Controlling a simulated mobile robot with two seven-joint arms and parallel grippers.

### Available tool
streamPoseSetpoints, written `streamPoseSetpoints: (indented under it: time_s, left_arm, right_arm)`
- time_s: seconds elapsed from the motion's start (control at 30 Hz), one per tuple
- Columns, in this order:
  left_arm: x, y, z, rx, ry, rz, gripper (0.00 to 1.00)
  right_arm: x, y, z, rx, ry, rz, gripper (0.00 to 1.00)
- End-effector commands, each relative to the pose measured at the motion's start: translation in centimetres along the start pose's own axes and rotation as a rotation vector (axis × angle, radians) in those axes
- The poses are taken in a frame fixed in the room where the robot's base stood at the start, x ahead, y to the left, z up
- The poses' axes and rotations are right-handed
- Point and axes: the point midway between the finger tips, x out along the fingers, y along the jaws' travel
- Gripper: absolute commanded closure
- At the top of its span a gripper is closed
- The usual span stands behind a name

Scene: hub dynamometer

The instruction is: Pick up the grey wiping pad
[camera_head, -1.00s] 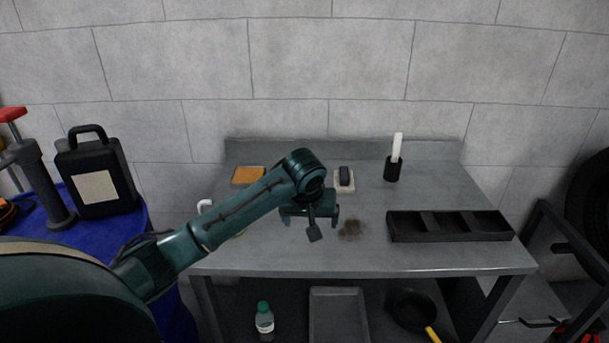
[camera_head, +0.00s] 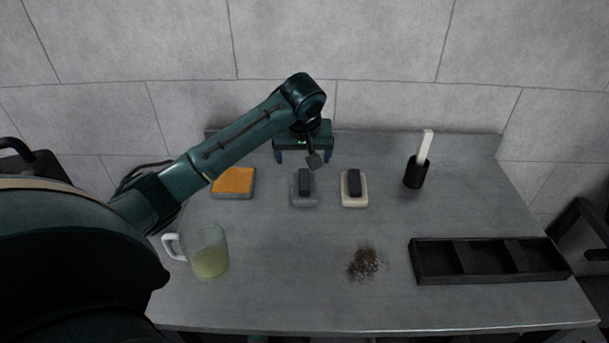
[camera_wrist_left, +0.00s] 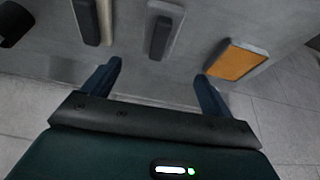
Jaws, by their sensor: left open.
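The grey wiping pad (camera_head: 297,202), a grey block with a dark handle on top, lies on the workbench just in front of my left gripper (camera_head: 303,156). The pad also shows at the top of the left wrist view (camera_wrist_left: 177,36). My left gripper is open and empty, its two fingers (camera_wrist_left: 160,74) apart, with the pad beyond the gap between them. It appears to be above the bench's back part and does not touch the pad. My right gripper is not in view.
A cream pad with a dark handle (camera_head: 354,202) lies right of the grey pad; an orange-topped sponge (camera_head: 233,181) lies left. A mug (camera_head: 210,254), dirt pile (camera_head: 364,262), black divided tray (camera_head: 488,262) and brush holder (camera_head: 415,174) share the bench. A wall stands behind.

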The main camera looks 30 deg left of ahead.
Motion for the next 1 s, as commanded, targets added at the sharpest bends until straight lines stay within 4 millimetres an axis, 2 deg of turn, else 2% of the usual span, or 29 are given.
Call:
streamPoseSetpoints:
  time_s: [0.4, 0.63, 0.9, 1.0]
  left_arm:
    - [6.9, 0.0, 0.2, 0.001, -0.003, -0.002, 0.15]
    - [8.5, 0.1, 0.2, 0.001, -0.002, -0.001, 0.15]
    - [12.3, 0.3, 0.6, 0.0, -0.002, -0.001, 0.15]
    - [13.0, 0.3, 0.6, 0.0, -0.001, -0.001, 0.15]
  right_arm:
    - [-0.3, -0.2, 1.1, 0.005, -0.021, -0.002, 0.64]
    - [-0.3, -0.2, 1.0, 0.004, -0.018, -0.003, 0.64]
    - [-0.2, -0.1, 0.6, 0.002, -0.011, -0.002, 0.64]
    - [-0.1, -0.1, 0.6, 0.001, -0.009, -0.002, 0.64]
